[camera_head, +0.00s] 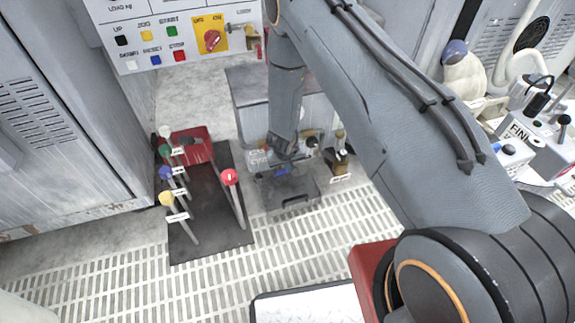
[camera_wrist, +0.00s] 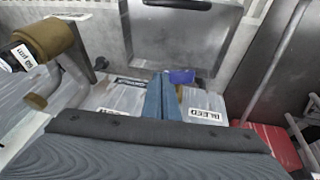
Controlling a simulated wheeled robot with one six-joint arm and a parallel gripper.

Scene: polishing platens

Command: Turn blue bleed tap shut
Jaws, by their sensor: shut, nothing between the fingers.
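The blue bleed tap (camera_wrist: 181,76) shows in the wrist view as a small blue handle just right of my fingertips, partly hidden behind them. A white BLEED label (camera_wrist: 203,115) lies to the right of the fingers. My gripper (camera_wrist: 163,78) is shut with its blue fingers together and nothing between them. Its tips are close to the tap; I cannot tell whether they touch it. In the head view my gripper (camera_head: 283,152) points down over the low grey unit, with a small blue patch just below it.
A brown-capped fitting (camera_wrist: 45,40) on a bent pipe stands left in the wrist view. A dark rack with coloured-knob levers (camera_head: 229,177) stands left of the unit in the head view. A control panel (camera_head: 165,35) is behind. Grated floor (camera_head: 300,240) lies in front.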

